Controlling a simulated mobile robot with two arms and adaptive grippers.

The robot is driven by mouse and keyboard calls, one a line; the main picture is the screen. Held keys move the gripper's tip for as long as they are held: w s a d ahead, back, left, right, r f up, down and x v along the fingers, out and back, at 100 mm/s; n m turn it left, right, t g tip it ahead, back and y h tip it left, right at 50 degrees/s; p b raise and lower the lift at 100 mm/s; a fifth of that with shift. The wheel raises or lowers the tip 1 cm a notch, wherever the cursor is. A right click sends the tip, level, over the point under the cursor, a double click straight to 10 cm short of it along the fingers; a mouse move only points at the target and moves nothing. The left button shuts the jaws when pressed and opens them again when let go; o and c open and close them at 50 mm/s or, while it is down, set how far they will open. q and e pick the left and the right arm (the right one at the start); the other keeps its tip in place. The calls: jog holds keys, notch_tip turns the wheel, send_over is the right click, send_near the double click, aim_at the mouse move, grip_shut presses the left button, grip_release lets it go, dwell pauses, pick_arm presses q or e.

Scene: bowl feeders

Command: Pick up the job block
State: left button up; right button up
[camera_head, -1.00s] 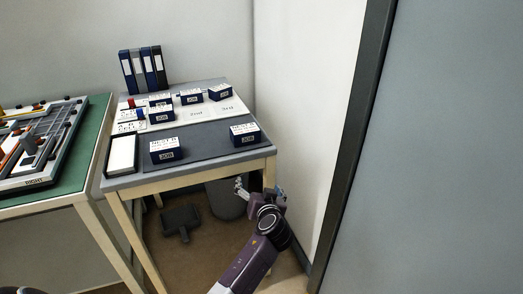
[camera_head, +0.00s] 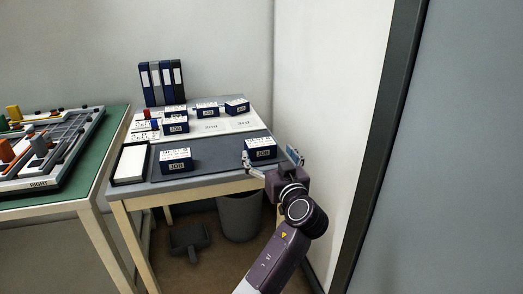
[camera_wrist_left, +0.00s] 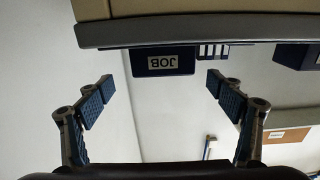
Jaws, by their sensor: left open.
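Several dark blue blocks with white tops and a JOB label stand on the grey table (camera_head: 215,187). One job block (camera_head: 262,150) is at the front right, another job block (camera_head: 176,161) at the front left. My left gripper (camera_head: 270,157) is open and empty at the table's front right edge, in front of the front right block, its fingers pointing toward it. In the left wrist view, which is upside down, a job block (camera_wrist_left: 163,62) shows between and beyond the open fingers (camera_wrist_left: 160,87), apart from them. My right gripper is not in view.
More job blocks (camera_head: 207,110) stand at the back by a white marked sheet (camera_head: 237,125). Binders (camera_head: 161,83) stand behind them. A white-topped tray (camera_head: 131,164) is at the left. A wall (camera_head: 325,90) rises close on the right. A bin (camera_head: 240,215) stands under the table.

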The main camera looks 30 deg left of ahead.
aim_at(263, 147)
pick_arm(q)
jog(key=x, duration=0.6)
jog(key=shift+a, duration=0.35)
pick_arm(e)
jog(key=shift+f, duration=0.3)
pick_arm(q)
jog(key=c, duration=1.4)
jog(key=shift+o, duration=0.2)
jog(key=shift+r, duration=0.2)
